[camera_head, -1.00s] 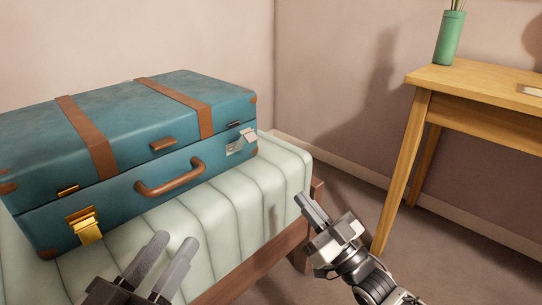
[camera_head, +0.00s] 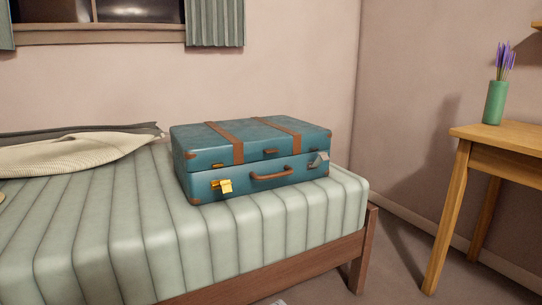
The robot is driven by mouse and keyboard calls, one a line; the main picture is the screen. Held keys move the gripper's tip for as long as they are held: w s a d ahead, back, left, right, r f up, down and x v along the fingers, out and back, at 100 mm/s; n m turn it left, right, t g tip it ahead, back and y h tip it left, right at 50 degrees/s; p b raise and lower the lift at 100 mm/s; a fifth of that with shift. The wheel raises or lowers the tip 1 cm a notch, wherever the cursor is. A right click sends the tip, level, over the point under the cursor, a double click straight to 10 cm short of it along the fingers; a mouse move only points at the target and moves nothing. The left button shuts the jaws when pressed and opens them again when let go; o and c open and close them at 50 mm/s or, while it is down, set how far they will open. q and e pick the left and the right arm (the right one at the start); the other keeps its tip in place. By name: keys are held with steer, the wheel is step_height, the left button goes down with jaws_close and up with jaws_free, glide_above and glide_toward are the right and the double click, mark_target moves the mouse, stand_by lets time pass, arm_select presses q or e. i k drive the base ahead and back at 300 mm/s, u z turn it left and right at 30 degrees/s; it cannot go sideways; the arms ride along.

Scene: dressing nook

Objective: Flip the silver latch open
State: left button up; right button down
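The blue suitcase (camera_head: 250,158) with brown straps lies closed on the bed, its handle side facing me. The silver latch (camera_head: 318,160) is at the right end of its front and hangs out from the face, apparently flipped open. The gold latch (camera_head: 223,186) at the left end of the front also hangs down, away from its small catch on the lid. The brown handle (camera_head: 272,175) sits between the two latches. Neither of my grippers shows in this view.
The striped pale green bed (camera_head: 110,235) has a wooden frame (camera_head: 290,270). A cream knitted garment (camera_head: 70,152) lies at the left. A wooden table (camera_head: 500,140) with a green vase (camera_head: 494,103) stands at the right. Floor shows between bed and table.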

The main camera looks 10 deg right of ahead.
mark_target(322, 156)
steer(key=u, duration=0.5)
steer(key=k, duration=0.25)
steer(key=z, duration=1.25)
steer(key=i, duration=0.95)
steer(key=u, duration=0.65)
steer(key=i, duration=0.6)
steer(key=u, duration=0.55)
